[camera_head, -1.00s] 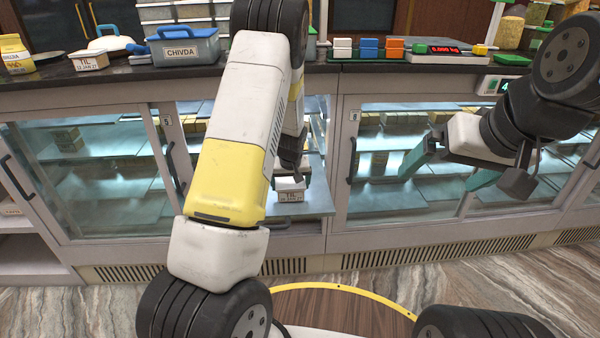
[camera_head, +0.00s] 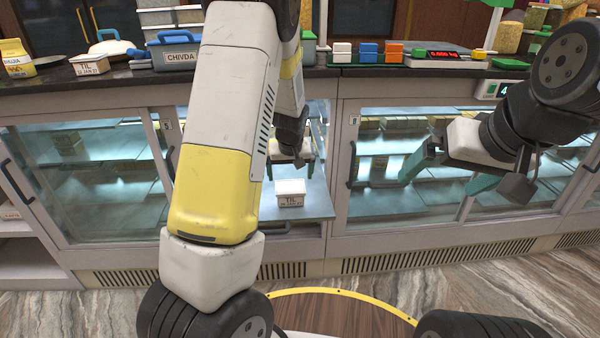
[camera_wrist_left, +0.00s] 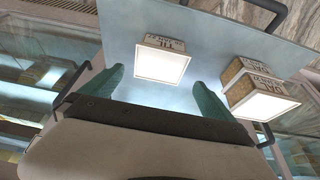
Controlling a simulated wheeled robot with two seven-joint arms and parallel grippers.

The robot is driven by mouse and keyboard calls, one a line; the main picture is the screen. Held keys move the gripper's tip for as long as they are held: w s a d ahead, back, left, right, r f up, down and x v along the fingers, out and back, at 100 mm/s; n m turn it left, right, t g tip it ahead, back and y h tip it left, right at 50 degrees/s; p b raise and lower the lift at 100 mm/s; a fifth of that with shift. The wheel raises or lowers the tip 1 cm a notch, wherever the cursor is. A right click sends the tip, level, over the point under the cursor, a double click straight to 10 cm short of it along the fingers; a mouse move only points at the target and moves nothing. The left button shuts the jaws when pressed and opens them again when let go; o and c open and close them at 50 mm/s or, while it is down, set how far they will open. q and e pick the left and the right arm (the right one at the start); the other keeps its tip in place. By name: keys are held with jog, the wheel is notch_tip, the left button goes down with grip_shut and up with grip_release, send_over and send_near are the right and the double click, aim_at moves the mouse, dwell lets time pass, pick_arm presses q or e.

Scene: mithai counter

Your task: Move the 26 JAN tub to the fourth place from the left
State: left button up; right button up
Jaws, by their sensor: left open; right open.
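A small white-lidded tub (camera_head: 290,194) stands on the pulled-out shelf in the open bay of the counter front. In the head view my left arm hides part of the bay. My right gripper (camera_head: 440,180) is open and empty before the right glass.
A second TIL tub (camera_head: 90,64) stands on the countertop, left of the blue CHIVDA box (camera_head: 184,50). The counter also holds a yellow bag (camera_head: 15,57), coloured blocks (camera_head: 368,52) and a scale (camera_head: 432,56). Glass doors flank the open bay.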

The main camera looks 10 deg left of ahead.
pick_arm(q)
jog(key=s+d+r+m+h, duration=0.1)
jog(key=s+d+r+h, duration=0.15)
jog(key=s+r, duration=1.35)
jog(key=s+r+m+t, duration=0.1)
jog(key=s+r, duration=0.2)
jog(key=s, duration=0.4)
jog(key=s+d+r+m+t, duration=0.1)
jog(key=s+r, duration=0.3)
jog(key=s, duration=0.3)
jog(key=shift+d+r+m+h, duration=0.15)
jog(key=shift+r+m+h, duration=0.1)
jog(key=shift+m+h, duration=0.2)
jog(key=shift+c, duration=0.4)
